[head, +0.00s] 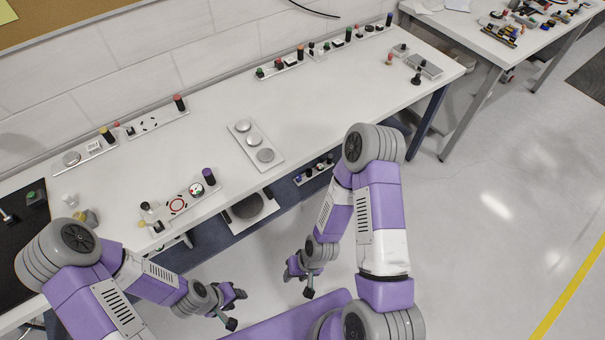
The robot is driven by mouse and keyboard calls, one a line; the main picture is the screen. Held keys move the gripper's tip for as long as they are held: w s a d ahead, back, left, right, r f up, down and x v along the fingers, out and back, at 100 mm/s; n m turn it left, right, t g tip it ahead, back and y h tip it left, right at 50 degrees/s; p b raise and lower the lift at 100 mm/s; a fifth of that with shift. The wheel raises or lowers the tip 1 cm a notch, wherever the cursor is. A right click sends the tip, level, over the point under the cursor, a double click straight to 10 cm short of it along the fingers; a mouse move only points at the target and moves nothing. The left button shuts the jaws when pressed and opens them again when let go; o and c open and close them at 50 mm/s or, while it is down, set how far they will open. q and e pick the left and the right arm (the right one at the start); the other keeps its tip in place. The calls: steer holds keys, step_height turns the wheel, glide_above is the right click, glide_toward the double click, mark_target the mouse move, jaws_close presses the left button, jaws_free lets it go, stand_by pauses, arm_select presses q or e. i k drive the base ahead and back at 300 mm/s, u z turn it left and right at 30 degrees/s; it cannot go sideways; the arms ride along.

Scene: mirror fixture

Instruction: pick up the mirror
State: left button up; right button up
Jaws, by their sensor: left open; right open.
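A white plate (276,160) with three round silvery discs lies flat on the long white table, near its middle. The discs may be mirrors; I cannot tell which thing is the mirror. Another round silvery disc (71,158) sits on a small plate at the back left. My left gripper (236,308) is open and empty, in front of the table and below its top. My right gripper (298,285) is open and empty to its right, also off the table's front edge. Neither touches anything on the table.
Strips of small parts (158,122) line the back. A second table (470,30) stands at the upper right. The tabletop right of the disc plate is clear.

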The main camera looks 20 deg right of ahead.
mark_target(266, 155)
steer(key=z, duration=0.2)
steer(key=k, duration=0.65)
steer(key=z, duration=1.2)
steer(key=i, duration=0.85)
steer(key=u, duration=0.65)
steer(key=i, duration=0.65)
steer(key=u, duration=0.65)
